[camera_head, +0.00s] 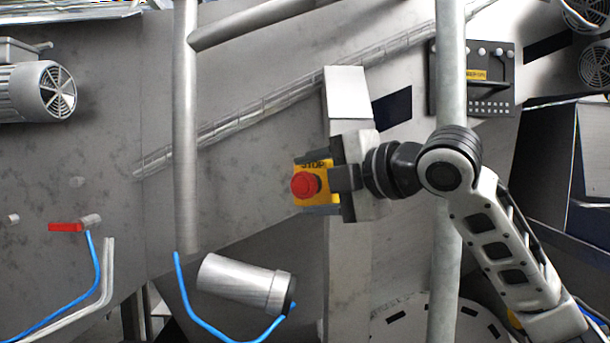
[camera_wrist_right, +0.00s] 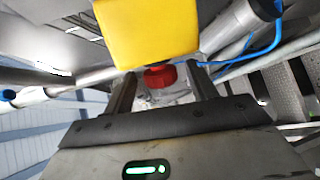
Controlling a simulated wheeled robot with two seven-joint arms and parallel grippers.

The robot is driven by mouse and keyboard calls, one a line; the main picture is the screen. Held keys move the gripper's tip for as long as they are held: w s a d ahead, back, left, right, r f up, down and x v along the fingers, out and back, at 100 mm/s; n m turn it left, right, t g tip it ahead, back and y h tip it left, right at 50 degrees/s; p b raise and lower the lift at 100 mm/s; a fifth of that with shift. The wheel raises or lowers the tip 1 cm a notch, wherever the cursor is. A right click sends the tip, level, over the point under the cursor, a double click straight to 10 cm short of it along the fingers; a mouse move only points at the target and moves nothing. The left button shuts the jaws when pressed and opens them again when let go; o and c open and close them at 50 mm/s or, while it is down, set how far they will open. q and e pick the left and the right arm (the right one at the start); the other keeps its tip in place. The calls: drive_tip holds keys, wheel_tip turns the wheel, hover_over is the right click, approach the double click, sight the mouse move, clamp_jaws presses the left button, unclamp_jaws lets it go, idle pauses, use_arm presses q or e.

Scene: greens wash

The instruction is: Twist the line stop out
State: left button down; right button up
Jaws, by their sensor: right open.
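The line stop is a red mushroom button (camera_head: 306,184) on a yellow box (camera_head: 327,172) marked STOP, near the middle of the head view. My right gripper (camera_head: 325,182) comes in from the right, with its jaws around the level of the box. It is open. In the right wrist view, the red button (camera_wrist_right: 160,76) shows between the two fingers, with a gap on each side, and the yellow box (camera_wrist_right: 148,32) is above it. I cannot tell how deep the button sits between the fingers. My left gripper is not in view.
A vertical pipe (camera_head: 185,120) stands left of the stop, and another pipe (camera_head: 448,60) passes behind my right arm. A metal cylinder (camera_head: 240,282) with a blue hose (camera_head: 190,300) is below. A red-handled valve (camera_head: 65,227) is at left. A black panel (camera_head: 490,95) is upper right.

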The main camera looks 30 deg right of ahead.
drive_tip(key=shift+x, duration=1.1)
